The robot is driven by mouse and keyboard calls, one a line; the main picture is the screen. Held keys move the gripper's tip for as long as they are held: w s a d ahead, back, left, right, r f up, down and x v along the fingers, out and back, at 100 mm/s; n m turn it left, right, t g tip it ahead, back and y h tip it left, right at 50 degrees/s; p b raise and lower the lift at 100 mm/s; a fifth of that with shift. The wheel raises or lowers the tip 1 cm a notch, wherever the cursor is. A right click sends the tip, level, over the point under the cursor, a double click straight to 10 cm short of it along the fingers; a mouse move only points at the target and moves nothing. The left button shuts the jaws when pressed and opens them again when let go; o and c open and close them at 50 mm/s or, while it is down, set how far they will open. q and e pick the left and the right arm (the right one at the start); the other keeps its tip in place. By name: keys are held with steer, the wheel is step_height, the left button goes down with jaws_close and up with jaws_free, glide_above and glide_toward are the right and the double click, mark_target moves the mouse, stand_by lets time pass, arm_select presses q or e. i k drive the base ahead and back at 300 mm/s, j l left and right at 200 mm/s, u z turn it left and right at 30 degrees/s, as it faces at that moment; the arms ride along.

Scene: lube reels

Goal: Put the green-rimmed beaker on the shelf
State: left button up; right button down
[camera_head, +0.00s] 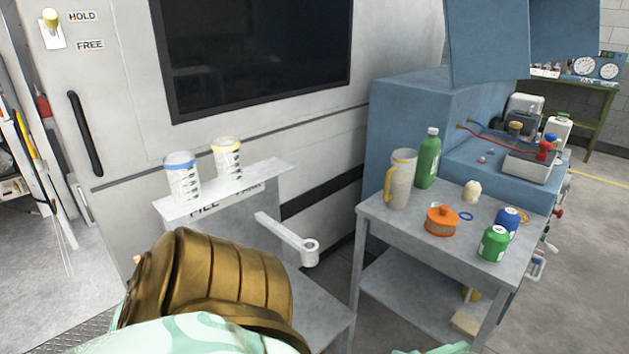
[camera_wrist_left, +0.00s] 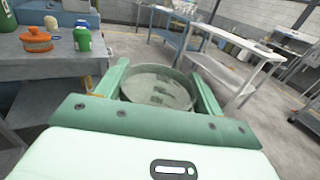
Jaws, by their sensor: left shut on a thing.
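In the left wrist view, my left gripper (camera_wrist_left: 159,72) is shut on the green-rimmed beaker (camera_wrist_left: 160,92), a clear round vessel seen from above between the two green fingers. The beaker's lower part is hidden. In the head view neither the held beaker nor the left fingertips can be made out. The white shelf (camera_head: 262,178) shows in the head view, left of centre. A blue-rimmed beaker (camera_head: 184,180) and a yellow-rimmed beaker (camera_head: 227,159) stand upright on its left and middle parts. The shelf's right end is bare. My right gripper is not in view.
A grey table (camera_head: 406,222) at right holds a tan jug (camera_head: 400,180), a green bottle (camera_head: 428,158), an orange pot (camera_head: 441,222), and green (camera_head: 493,244) and blue (camera_head: 507,223) cans. A white crank arm (camera_head: 288,238) juts out below the shelf.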

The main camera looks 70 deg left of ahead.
mark_target(269, 167)
steer(key=i+j+u, duration=0.25)
steer(key=u, duration=0.25)
steer(key=i+j+u, duration=0.15)
steer(key=i+u, duration=0.15)
steer(key=u, duration=0.2)
steer(key=i+u, duration=0.65)
steer(key=u, duration=0.3)
